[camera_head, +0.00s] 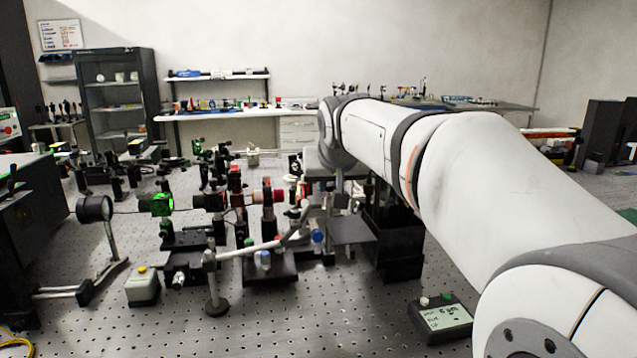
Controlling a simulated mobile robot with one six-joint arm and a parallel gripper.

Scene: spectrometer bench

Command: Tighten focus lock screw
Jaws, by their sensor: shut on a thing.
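My arm reaches in from the lower right, and its wrist bends down over the optics on the perforated bench (350,330). My gripper (297,196) is small and dark in this view, at the right end of a row of optics. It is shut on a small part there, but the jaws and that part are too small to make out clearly. Close to its left is a red-ended cylinder (268,196) on a dark post mount. I cannot single out the focus lock screw in this view.
A green-lit optic (158,204) and a round dark lens holder (95,209) stand to the left. A silver rod (245,250) on a post (214,285) crosses in front. A small display box (441,318) sits at the front right. The bench's front middle is clear.

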